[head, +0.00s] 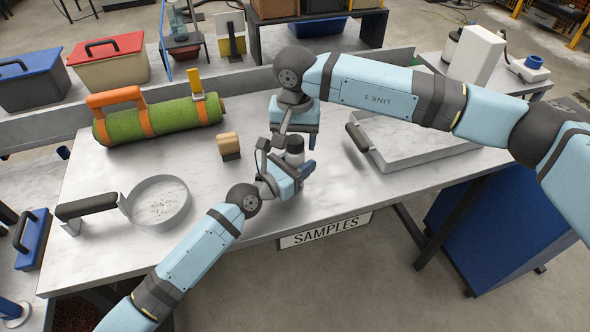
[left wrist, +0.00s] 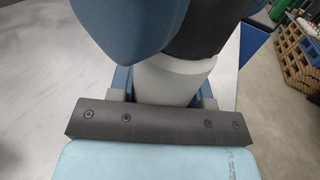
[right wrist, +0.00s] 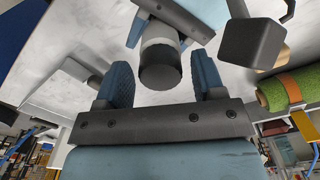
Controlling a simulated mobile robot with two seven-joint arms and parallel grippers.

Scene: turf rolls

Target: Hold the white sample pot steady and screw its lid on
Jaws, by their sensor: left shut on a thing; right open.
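The white sample pot (left wrist: 175,82) stands upright in my left gripper (head: 287,178), which is shut on its body near the table's front edge. A dark lid (right wrist: 160,72) sits on top of the pot; I cannot tell how tightly it is seated. The pot and dark lid (head: 295,143) also show small in the head view. My right gripper (head: 290,135) is open just above. In the right wrist view its blue fingers stand either side of the lid, with a gap on each side. In the left wrist view a blue finger partly hides the lid (left wrist: 205,35).
A green turf roll with orange straps (head: 160,120) and a wooden-topped block (head: 229,146) lie behind the grippers. The table between sieve and block is clear.

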